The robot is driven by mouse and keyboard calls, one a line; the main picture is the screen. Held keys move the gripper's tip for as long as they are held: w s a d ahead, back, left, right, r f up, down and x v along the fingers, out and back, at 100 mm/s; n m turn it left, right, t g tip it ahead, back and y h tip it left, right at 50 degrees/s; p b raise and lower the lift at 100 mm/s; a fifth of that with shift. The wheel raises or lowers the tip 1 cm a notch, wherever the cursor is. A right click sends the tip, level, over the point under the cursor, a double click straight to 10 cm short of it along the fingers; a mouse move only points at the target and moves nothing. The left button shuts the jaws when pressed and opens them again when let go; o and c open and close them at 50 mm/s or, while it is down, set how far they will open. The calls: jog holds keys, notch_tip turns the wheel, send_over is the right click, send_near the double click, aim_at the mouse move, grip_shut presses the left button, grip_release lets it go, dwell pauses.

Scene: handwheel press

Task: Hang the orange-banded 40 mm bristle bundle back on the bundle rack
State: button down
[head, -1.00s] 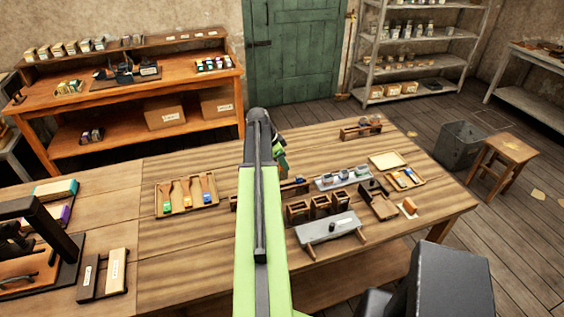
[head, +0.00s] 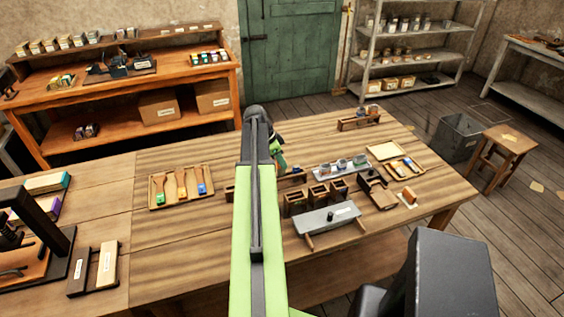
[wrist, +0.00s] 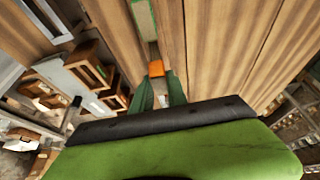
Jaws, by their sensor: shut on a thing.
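My gripper (wrist: 160,95) is shut on a small piece with an orange band (wrist: 156,68), seen in the wrist view between and just beyond the green fingers. This looks like the bristle bundle; its bristles are not clear. In the head view my gripper (head: 279,158) is over the middle of the bench, largely hidden by my own arm, and the bundle cannot be made out there. A low wooden rack (head: 360,122) stands at the bench's back edge with small items on it. I cannot tell for sure whether it is the bundle rack.
A brush tray (head: 152,206) lies left of my arm. Right of it are small wooden boxes (head: 320,195), a grey board (head: 328,222), a grey tray with cups (head: 340,170) and a brown stand (head: 380,192). Bare bench top (head: 190,250) lies at the front left.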

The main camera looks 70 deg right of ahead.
aim_at(282, 177)
jog(key=shift+f, duration=0.15)
dwell(0.3)
jog(key=shift+f+b, duration=2.15)
jog(key=shift+b, duration=0.15)
jog(key=c, duration=1.2)
grip_release()
jog(key=shift+c, duration=0.2)
jog(key=p+v, duration=1.6)
jog(key=v, duration=0.1)
jog(key=shift+r, duration=0.2)
jog(key=shift+w, duration=0.1)
